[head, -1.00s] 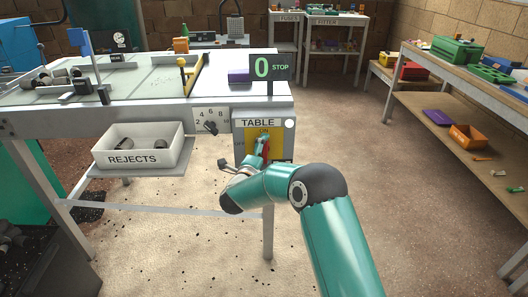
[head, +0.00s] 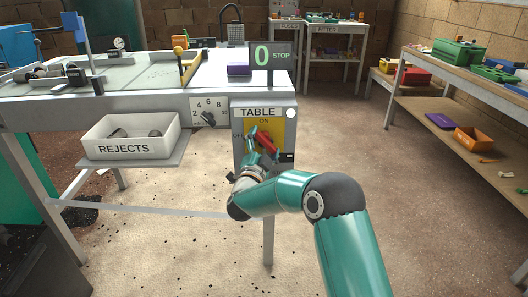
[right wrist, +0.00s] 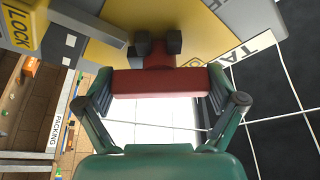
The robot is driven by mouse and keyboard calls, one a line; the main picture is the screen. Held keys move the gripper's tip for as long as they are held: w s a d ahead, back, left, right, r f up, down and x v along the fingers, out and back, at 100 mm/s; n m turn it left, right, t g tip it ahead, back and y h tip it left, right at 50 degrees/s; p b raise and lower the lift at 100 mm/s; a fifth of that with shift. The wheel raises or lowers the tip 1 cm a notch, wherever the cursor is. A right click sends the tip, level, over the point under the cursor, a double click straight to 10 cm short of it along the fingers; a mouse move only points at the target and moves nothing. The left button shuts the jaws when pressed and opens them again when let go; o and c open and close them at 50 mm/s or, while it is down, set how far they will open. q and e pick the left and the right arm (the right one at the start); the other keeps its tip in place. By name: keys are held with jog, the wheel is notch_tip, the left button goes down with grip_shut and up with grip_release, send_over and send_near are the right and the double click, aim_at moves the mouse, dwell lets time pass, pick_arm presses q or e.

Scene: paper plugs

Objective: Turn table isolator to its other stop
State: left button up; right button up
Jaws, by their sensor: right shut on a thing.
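The table isolator is a grey box (head: 289,130) under the table's right front corner. It is labelled TABLE, with a yellow plate (head: 249,125) marked ON at the top and lettering at the left that is partly hidden. Its red handle (head: 264,137) slants, upper end to the left. My right gripper (head: 262,147) is shut on the handle, coming from below and in front. In the right wrist view the red handle (right wrist: 158,83) lies crosswise between the two fingers (right wrist: 160,100). My left gripper is not in view.
A numbered dial (head: 209,113) sits left of the isolator. A REJECTS bin (head: 130,137) stands on a shelf further left. A green 0 STOP sign (head: 270,56) stands above. A table leg (head: 268,235) runs down below. The floor at the right is open.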

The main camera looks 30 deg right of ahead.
jog(key=n+t+b, duration=0.1)
jog(key=n, duration=0.1)
jog(key=n+t+y+b, duration=0.1)
jog(key=n+b, duration=0.1)
jog(key=n, duration=0.1)
jog(key=f+n+t+b, duration=0.1)
jog(key=n, duration=0.1)
jog(key=shift+n+b, duration=0.3)
jog(key=n+t+y+b, duration=0.1)
jog(key=n, duration=0.2)
jog(key=shift+t+y, duration=0.4)
jog(key=shift+r+n+t+y+b, duration=0.15)
jog(key=shift+n+t+y+b, duration=0.4)
jog(key=shift+n, duration=1.15)
jog(key=shift+a, duration=0.1)
jog(key=o, duration=0.8)
jog(key=shift+r, duration=0.2)
